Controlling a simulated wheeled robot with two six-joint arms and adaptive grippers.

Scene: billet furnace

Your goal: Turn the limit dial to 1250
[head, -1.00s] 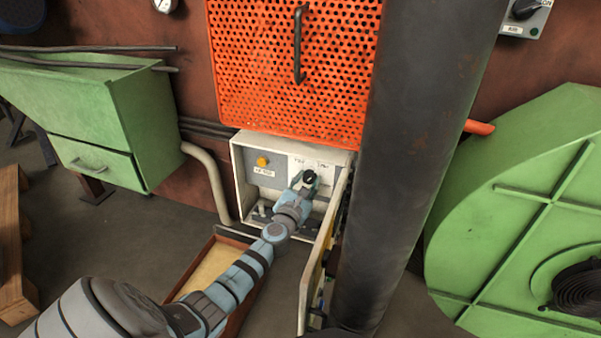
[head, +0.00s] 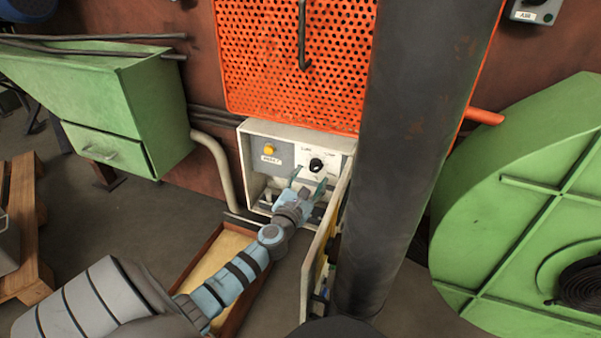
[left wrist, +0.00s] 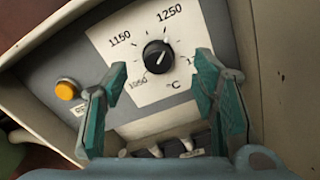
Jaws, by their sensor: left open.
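The limit dial (head: 316,164) is a black round knob on a white scale plate in an open control box (head: 244,170). In the left wrist view the knob (left wrist: 157,56) sits among the marks 1050, 1150 and 1250, and a further number is partly hidden by a finger. The knob's white pointer line appears to lean up toward 1250, but its exact angle is hard to read. My left gripper (head: 308,181) is open and empty, just in front of and below the knob. Its teal fingers (left wrist: 160,78) stand apart on either side, clear of the knob. My right gripper is out of view.
A yellow button (head: 270,150) with a label sits left of the dial. The open box door (head: 318,250) and a dark column (head: 400,150) stand close on the right. An orange perforated guard (head: 290,70) hangs above. A shallow tray (head: 213,262) lies below.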

